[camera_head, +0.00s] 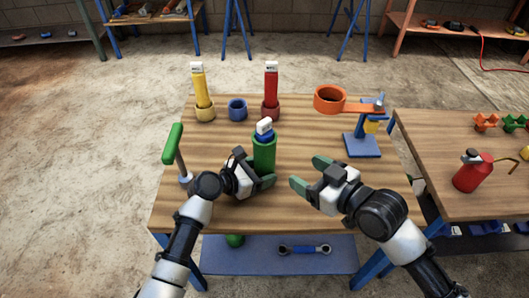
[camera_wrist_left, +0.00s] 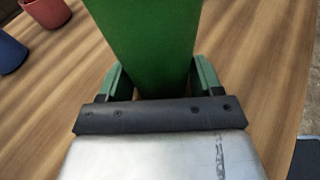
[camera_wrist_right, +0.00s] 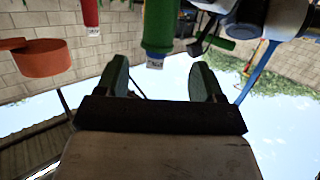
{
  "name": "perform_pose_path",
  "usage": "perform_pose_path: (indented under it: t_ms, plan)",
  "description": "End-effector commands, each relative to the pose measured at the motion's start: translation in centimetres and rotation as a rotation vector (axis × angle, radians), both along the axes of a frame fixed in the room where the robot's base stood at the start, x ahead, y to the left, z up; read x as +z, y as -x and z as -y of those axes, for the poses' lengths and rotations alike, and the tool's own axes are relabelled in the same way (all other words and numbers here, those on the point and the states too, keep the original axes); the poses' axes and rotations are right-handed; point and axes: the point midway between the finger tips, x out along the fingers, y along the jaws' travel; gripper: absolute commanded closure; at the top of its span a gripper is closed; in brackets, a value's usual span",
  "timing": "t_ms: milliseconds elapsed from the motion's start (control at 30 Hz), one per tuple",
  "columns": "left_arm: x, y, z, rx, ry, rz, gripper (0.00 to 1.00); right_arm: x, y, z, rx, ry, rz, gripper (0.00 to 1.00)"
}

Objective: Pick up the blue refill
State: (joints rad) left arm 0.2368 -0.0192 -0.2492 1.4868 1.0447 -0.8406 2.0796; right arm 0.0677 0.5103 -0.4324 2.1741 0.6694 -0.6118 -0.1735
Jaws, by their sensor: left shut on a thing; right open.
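A green cylinder (camera_head: 264,155) stands upright on the table, and a white labelled tip with a blue band, seemingly the blue refill (camera_head: 264,129), sticks out of its top. How far the blue part reaches inside is hidden. My left gripper (camera_head: 254,170) is shut on the green cylinder; in the left wrist view the cylinder (camera_wrist_left: 150,40) fills the space between the fingers. My right gripper (camera_head: 309,174) is open and empty, to the right of the cylinder and apart from it. The right wrist view shows the cylinder (camera_wrist_right: 160,25) upside down, beyond the fingers.
Behind stand a yellow refill (camera_head: 199,84) and a red refill (camera_head: 271,84) in cups, with an empty blue cup (camera_head: 237,109) between. An orange ring on a blue stand (camera_head: 361,145) is at right. A green-handled tool (camera_head: 173,143) is at left. A side table holds a red can (camera_head: 472,173).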

Motion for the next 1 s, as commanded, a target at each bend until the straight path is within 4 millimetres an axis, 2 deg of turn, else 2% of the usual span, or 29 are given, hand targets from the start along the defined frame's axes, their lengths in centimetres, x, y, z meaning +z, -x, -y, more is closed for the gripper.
perform_pose_path:
  t_ms: [100, 300, 600, 867, 1000]
  plan:
    - [0.0, 0.0, 0.0, 0.001, 0.0, 0.0, 0.48, 2.4, -0.9, -0.8, 0.018, -0.103, 0.075, 0.32]
    - [0.0, 0.0, 0.0, 0.001, 0.0, 0.0, 0.48, 4.1, -1.8, -1.7, 0.027, -0.185, 0.126, 0.32]
    - [0.0, 0.0, 0.0, 0.001, 0.0, 0.0, 0.48, 4.3, -5.4, -5.2, 0.027, -0.19, 0.13, 0.32]
    - [0.0, 0.0, 0.0, 0.001, 0.0, 0.0, 0.48, 4.4, -6.9, -6.6, 0.027, -0.187, 0.129, 0.32]
    - [0.0, 0.0, 0.0, 0.001, 0.0, 0.0, 0.48, 4.7, -8.5, -8.0, 0.027, -0.189, 0.129, 0.32]
